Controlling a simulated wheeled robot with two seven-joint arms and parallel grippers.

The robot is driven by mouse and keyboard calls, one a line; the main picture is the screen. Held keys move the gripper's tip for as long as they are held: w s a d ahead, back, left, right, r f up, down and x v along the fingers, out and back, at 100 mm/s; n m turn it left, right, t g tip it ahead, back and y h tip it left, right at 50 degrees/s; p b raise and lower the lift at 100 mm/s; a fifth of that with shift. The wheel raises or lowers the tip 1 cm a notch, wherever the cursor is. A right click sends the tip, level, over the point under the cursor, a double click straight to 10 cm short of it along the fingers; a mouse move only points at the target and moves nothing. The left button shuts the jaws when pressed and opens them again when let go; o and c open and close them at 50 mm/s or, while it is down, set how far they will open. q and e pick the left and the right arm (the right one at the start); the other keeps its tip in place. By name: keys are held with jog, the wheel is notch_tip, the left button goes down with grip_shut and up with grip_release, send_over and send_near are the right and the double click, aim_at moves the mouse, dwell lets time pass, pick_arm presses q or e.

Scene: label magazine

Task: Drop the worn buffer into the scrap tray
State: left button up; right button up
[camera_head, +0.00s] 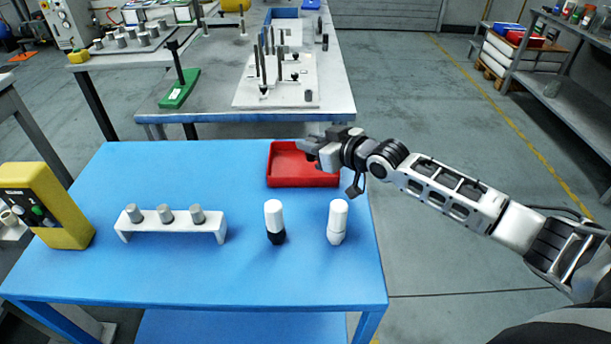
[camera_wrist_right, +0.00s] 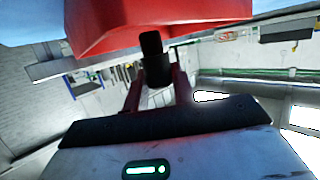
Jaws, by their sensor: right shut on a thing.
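The red scrap tray (camera_head: 305,180) lies at the back right of the blue table. My right gripper (camera_head: 308,148) is over the tray's back right part. In the right wrist view the red tray (camera_wrist_right: 190,20) fills the top, and a small dark cylindrical piece (camera_wrist_right: 152,45), which I take to be the worn buffer, sits between the fingers of my right gripper (camera_wrist_right: 157,82). The gripper is shut on it. In the head view the gripper hides the piece. Whether the piece touches the tray I cannot tell. My left gripper is not in view.
A white rack (camera_head: 172,231) with three grey cylinders stands on the blue table (camera_head: 200,270). A black-and-white holder (camera_head: 274,220) and an all-white holder (camera_head: 337,222) stand in front of the tray. A yellow box (camera_head: 48,205) is at the left. The table's front is clear.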

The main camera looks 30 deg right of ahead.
jog(key=shift+f+b, duration=0.45)
jog(key=shift+f, duration=0.35)
jog(key=o, duration=1)
jog(key=shift+o, duration=0.2)
jog(key=p+v, duration=0.1)
jog(key=v, duration=1.5)
jog(key=shift+w, duration=0.1)
